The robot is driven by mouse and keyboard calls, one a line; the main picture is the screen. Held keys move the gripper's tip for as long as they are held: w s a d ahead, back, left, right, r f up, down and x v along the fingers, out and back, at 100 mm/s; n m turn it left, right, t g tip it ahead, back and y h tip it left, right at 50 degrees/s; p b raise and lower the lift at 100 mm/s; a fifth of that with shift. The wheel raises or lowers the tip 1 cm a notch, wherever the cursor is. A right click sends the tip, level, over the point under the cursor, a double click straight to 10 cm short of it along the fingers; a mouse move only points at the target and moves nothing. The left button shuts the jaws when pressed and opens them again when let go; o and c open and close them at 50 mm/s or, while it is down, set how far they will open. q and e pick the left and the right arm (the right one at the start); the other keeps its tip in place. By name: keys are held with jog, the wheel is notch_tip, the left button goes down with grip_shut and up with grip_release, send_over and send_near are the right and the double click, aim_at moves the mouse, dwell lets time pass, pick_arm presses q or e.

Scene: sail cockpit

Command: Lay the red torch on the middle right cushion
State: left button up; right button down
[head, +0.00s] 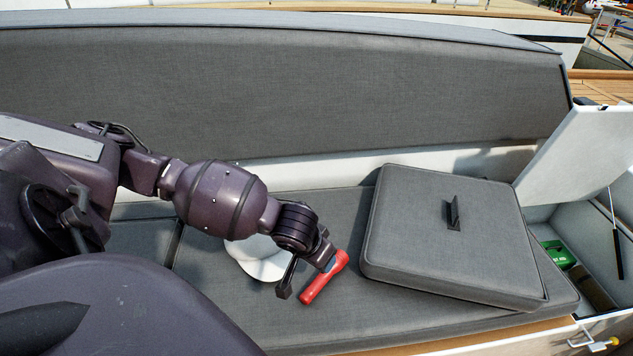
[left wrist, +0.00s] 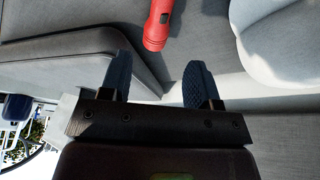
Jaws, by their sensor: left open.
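The red torch (head: 322,281) lies on the grey seat cushion (head: 400,325), left of a loose square cushion. My left gripper (head: 306,268) hangs over the seat beside the torch, between it and a white cap. In the left wrist view the gripper (left wrist: 158,78) is open with nothing between its fingers. The torch (left wrist: 159,22) shows just beyond the fingertips there, its far part cut off by the frame's top edge. Part of the torch is hidden by a finger in the head view. My right gripper is not in view.
The white cap (head: 262,262) sits behind my left gripper. The loose grey cushion (head: 445,235) with a black strap lies on the seat to the right. Beyond it an open locker (head: 603,255) with raised lid (head: 580,150) holds a green item (head: 558,254). The seat's front is clear.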

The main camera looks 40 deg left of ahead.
pick_arm(q)
jog(key=s+d+f+m+t+h, duration=0.1)
jog(key=s+d+f+t+h, duration=0.15)
jog(key=d, duration=0.45)
jog(key=s+d+f+m+t+h, duration=0.1)
jog(key=s+d+f+m+h, duration=0.2)
jog(key=d, duration=0.4)
jog(key=s+a+t+y, duration=0.1)
jog(key=s+a, duration=0.1)
jog(key=s, duration=0.1)
jog(key=s+a+f+n+y, duration=0.1)
jog(key=s+a+y, duration=0.1)
jog(key=s+a, duration=0.1)
jog(key=s+a+f+t+y, duration=0.1)
jog(key=s+a+y, duration=0.1)
jog(key=s, duration=0.2)
jog(key=shift+s+a+f+n+t, duration=0.2)
jog(key=shift+a+n+t, duration=0.1)
jog(key=shift+n+t, duration=0.1)
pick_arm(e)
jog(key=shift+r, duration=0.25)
pick_arm(q)
jog(key=shift+a+r+p, duration=0.15)
jog(key=shift+r+p, duration=1.1)
jog(key=shift+p, duration=0.5)
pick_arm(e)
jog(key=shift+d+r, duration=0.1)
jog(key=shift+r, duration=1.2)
